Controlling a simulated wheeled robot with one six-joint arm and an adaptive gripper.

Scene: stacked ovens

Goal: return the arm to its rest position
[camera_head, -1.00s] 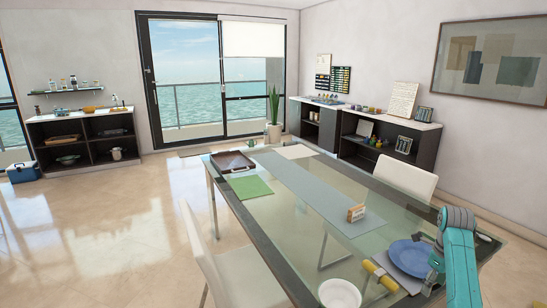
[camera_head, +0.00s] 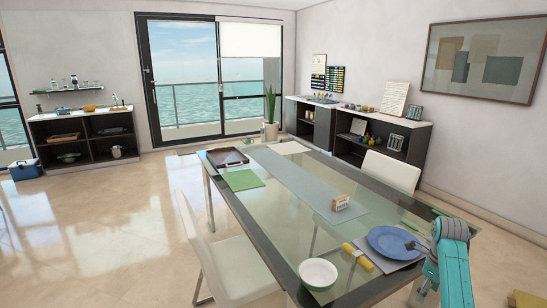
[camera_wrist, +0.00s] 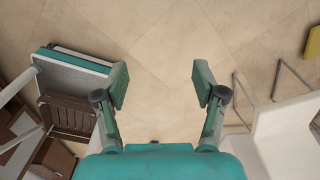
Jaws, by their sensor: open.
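My arm (camera_head: 453,262) shows at the lower right of the head view, a teal link raised near the table's right side. In the wrist view my gripper (camera_wrist: 160,85) points down at the tiled floor. Its two teal fingers are spread wide apart and nothing is between them. In the head view the gripper's fingers cannot be made out clearly.
The glass table (camera_head: 287,218) fills the middle of the head view. A white bowl (camera_head: 318,274), a yellow rolled item (camera_head: 356,256) and a blue plate (camera_head: 392,241) are on its near end. White chairs (camera_head: 237,268) stand beside it. Open floor (camera_head: 110,235) lies left.

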